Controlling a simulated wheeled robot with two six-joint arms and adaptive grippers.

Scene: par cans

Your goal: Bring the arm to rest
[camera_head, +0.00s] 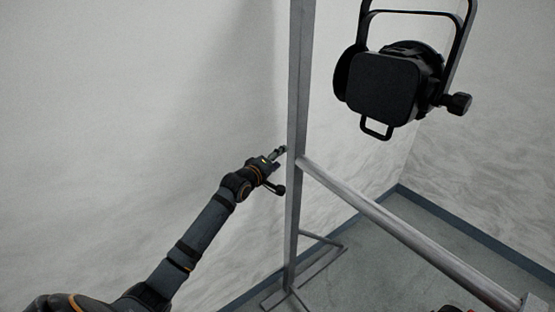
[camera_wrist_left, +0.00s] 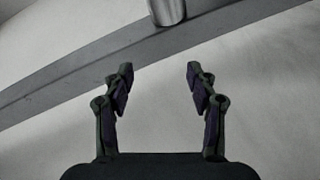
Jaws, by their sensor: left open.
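My left arm (camera_head: 205,232) comes in from the lower left of the head view and stretches up and right. Its left gripper (camera_head: 281,152) is close to the upright metal post (camera_head: 297,120), on the post's left side; I cannot tell whether they touch. In the left wrist view the left gripper (camera_wrist_left: 156,82) is open, with its two fingers apart and nothing between them. The post also crosses the upper part of that view as a grey band (camera_wrist_left: 110,65). My right gripper is not in view.
A black par can (camera_head: 385,88) hangs at the upper right. A metal crossbar (camera_head: 400,228) runs from the post to the lower right; its round end (camera_wrist_left: 167,10) shows in the wrist view. The post's feet (camera_head: 310,272) stand on the floor. Open room lies left of my arm before the white wall (camera_head: 120,110).

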